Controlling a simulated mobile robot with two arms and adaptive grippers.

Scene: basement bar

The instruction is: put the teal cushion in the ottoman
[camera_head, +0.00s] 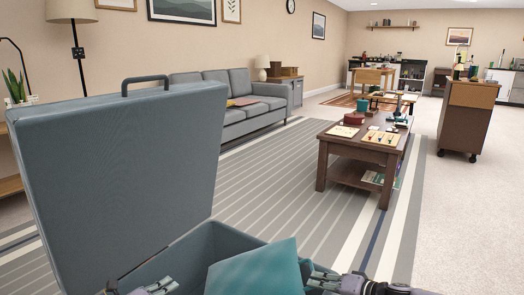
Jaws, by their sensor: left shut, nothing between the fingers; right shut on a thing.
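The blue-grey ottoman (221,244) stands open close in front of me at the bottom of the head view. Its lid (125,175) is raised and tilted back on the left, with a dark handle at the top edge. The teal cushion (260,272) is at the ottoman's opening, its lower part cut off by the picture edge. My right gripper (318,277) is at the cushion's right edge and is shut on it. My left gripper (152,288) is shut and empty at the bottom, in front of the lid's lower part. Whether the cushion touches the ottoman's floor cannot be seen.
A dark wooden coffee table (338,152) with several small objects stands ahead to the right on a striped rug (270,180). A grey sofa (240,118) lines the left wall. A wheeled brown cabinet (466,118) stands far right. The carpet between is clear.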

